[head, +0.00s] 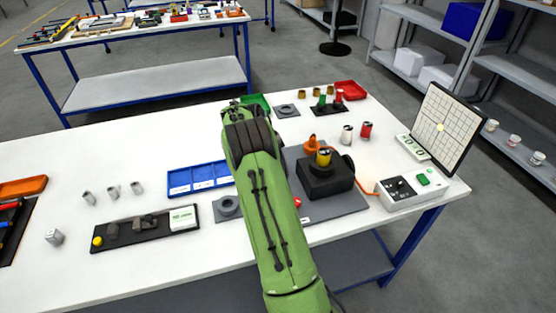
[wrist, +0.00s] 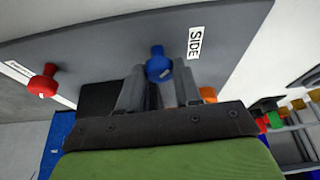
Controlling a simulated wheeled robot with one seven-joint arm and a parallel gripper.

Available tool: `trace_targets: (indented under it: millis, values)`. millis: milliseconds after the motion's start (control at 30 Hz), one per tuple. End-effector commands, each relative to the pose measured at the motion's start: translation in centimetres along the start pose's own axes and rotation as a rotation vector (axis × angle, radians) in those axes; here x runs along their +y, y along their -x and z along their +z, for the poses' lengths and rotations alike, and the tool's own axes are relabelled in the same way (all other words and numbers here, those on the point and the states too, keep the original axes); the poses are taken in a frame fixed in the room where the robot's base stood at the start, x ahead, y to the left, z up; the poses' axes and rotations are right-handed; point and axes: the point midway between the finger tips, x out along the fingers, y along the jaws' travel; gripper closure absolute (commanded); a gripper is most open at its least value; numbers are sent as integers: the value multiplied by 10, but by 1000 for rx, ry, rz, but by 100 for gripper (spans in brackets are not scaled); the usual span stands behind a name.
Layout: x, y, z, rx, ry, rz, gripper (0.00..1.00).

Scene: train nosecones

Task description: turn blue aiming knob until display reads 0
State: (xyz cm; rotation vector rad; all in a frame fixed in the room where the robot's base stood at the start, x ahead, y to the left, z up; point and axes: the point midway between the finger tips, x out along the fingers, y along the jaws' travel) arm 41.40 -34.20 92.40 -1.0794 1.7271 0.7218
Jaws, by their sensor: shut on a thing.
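The blue knob (wrist: 158,64) shows in the wrist view on a grey plate beside a white "SIDE" label (wrist: 194,42). My gripper (wrist: 159,80) is shut on it, one finger on each side. In the head view my green arm hides the blue knob and my fingertips. A display panel (head: 411,147) with small green characters stands in front of an upright grid screen (head: 442,126); its reading is too small to make out. A pale yellow spot lies near the middle of the grid.
A red knob (wrist: 42,82) sits on the same plate and also shows in the head view (head: 297,202). A black block (head: 324,181) with a yellow-topped cylinder stands beside my arm. A white control box (head: 410,188) is at the right; a blue tray (head: 197,181) lies left.

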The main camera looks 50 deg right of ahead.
Motion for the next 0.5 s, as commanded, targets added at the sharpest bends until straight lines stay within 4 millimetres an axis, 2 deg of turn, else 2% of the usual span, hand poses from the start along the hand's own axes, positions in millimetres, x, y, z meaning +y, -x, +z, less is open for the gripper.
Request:
trace_targets:
  millis: [500]
  values:
    - [-1, 0, 0, 0, -48, 18, 97]
